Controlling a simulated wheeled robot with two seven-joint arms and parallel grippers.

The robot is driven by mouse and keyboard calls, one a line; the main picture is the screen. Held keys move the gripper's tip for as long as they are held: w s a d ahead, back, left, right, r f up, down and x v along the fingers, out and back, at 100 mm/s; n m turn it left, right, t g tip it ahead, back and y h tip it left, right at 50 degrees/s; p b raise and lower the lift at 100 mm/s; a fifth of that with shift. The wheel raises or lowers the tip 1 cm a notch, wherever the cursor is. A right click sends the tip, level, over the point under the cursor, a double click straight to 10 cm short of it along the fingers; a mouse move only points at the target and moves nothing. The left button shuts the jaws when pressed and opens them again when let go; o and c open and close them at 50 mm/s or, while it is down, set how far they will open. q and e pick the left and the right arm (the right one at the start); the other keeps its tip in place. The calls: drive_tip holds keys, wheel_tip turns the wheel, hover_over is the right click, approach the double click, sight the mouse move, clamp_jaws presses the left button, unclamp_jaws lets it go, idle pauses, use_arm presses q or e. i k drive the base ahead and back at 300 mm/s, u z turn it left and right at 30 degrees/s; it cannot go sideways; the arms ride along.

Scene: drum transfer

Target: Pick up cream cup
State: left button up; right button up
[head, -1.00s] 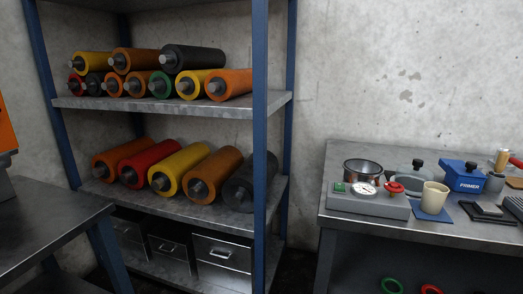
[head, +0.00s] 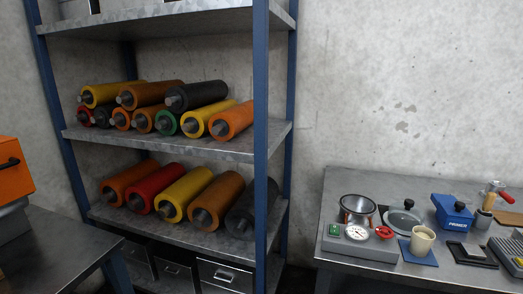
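The cream cup (head: 422,240) stands upright on a blue mat (head: 418,257) on the metal table at the right of the head view. Its open top faces up and a small handle seems to show at its right side. It stands just right of a grey control box with a gauge. Neither of my grippers shows in the head view.
The metal table (head: 340,190) also holds a grey gauge box (head: 345,246), a steel bowl (head: 357,209), a lidded pan (head: 402,220) and a blue box (head: 453,215). A shelf rack (head: 261,120) with several coloured rollers stands left.

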sight(421, 242)
drive_tip(key=u, duration=0.85)
drive_tip(key=i, duration=0.85)
drive_tip(key=z, duration=3.9)
